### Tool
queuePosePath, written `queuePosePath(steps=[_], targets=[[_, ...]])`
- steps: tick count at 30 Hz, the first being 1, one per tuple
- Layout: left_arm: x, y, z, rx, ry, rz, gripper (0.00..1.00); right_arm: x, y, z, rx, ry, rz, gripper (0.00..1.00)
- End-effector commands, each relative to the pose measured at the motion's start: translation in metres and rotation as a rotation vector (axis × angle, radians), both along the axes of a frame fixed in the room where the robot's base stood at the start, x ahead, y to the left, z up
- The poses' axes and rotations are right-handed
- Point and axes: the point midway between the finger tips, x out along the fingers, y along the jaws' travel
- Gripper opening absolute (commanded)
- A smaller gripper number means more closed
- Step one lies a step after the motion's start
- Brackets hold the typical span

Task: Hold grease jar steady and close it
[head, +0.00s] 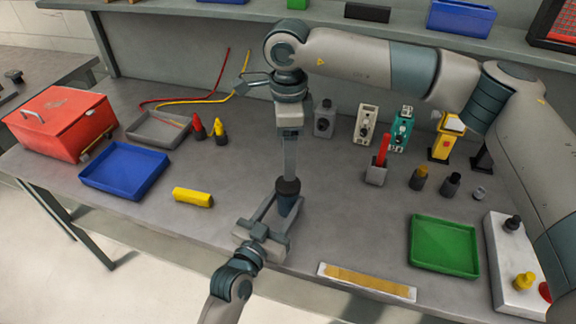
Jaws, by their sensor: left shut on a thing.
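The grease jar (287,205) stands near the front middle of the table, with a blue-grey body and a black lid (288,186) on top. It looks upright. My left gripper (281,212) reaches in from the front edge and is shut on the jar's body, which its fingers partly hide. My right gripper (289,174) points straight down from above, its fingertips at the lid. Its fingers show edge-on, so I cannot tell whether they grip the lid. How tightly the lid sits on the jar is also not clear.
A yellow block (193,197) and a blue tray (124,171) lie left of the jar. A green tray (444,246) and a ruler-like strip (367,281) lie right. A red toolbox (61,122) stands far left. Several small devices stand behind. Table around the jar is clear.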

Motion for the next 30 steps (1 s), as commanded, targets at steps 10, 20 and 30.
queuePosePath(steps=[10, 20, 30], targets=[[0.000, 0.000, 0.000, 0.000, 0.000, 0.000, 0.00, 0.000, 0.000, 0.034, -0.001, 0.000, 0.000, 0.69], [0.000, 0.000, 0.000, 0.000, 0.000, 0.000, 0.51, 0.000, 0.000, 0.036, 0.000, 0.001, 0.000, 0.69], [0.000, 0.000, 0.000, 0.000, 0.000, 0.000, 0.66, 0.000, 0.000, 0.035, 0.000, 0.000, 0.000, 0.69]])
